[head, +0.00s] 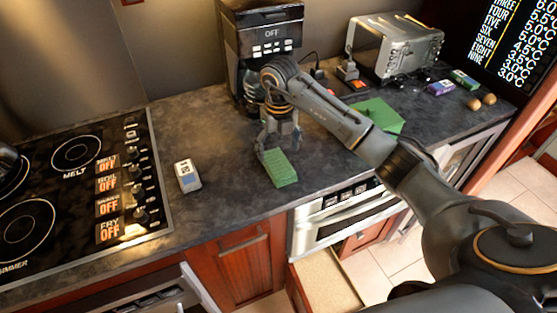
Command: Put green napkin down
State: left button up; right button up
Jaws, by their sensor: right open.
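A small green textured block (280,170), which looks like the folded green napkin, lies on the dark countertop near its front edge. My right gripper (278,148) is open, with its fingers pointing down at the far end of this block. I cannot tell whether the fingers touch it. A flat green sheet (382,113) lies farther right on the counter, partly hidden behind my right arm. My left gripper is not in view.
A stove (75,190) is at the left, with a small white and grey box (187,176) beside it. A coffee machine (262,45) and a toaster oven (395,48) stand at the back. An open drawer (325,280) is below the counter.

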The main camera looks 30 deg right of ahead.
aim_at(279, 164)
notch_tip(279, 164, up, 8)
jog(key=b, duration=0.1)
jog(key=shift+f, duration=0.15)
dwell(0.4)
